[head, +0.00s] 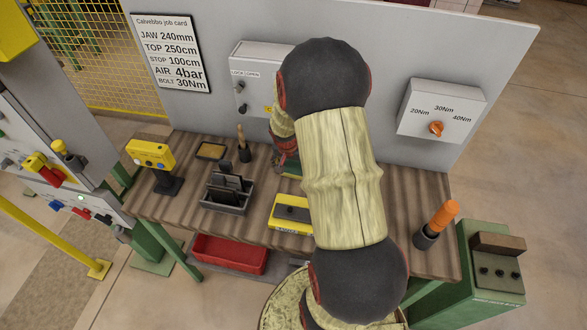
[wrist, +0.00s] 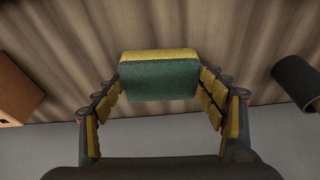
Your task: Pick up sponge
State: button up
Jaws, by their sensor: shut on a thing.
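The sponge (wrist: 160,80), a block with a yellow layer and a dark green layer, is at the centre of the wrist view. My gripper (wrist: 161,88) has its padded fingers at the sponge's left and right sides and is shut on it. The wooden worktop (wrist: 75,60) shows behind the sponge; I cannot tell whether the two touch. In the head view my arm covers most of the gripper and the sponge, over the back middle of the worktop (head: 170,208).
A grey panel with a control box (head: 455,110) stands behind the worktop. A red bin (head: 229,254) is below.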

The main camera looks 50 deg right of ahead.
aim_at(293, 168)
jog(key=shift+s+a+r, duration=0.1)
jog(key=shift+a+r, duration=0.1)
jog(key=shift+r, duration=0.25)
notch_tip(293, 168, up, 11)
jog(key=p, duration=0.2)
jog(key=s+a, duration=0.3)
jog(key=a, duration=0.2)
jog(key=s+a, duration=0.3)
jog(key=a, duration=0.3)
jog(key=s+a, duration=0.3)
jog(key=a, duration=0.3)
jog(key=shift+a+f, duration=0.2)
jog(key=shift+o, duration=0.9)
jog(key=c, duration=0.5)
jog(key=shift+s, duration=0.1)
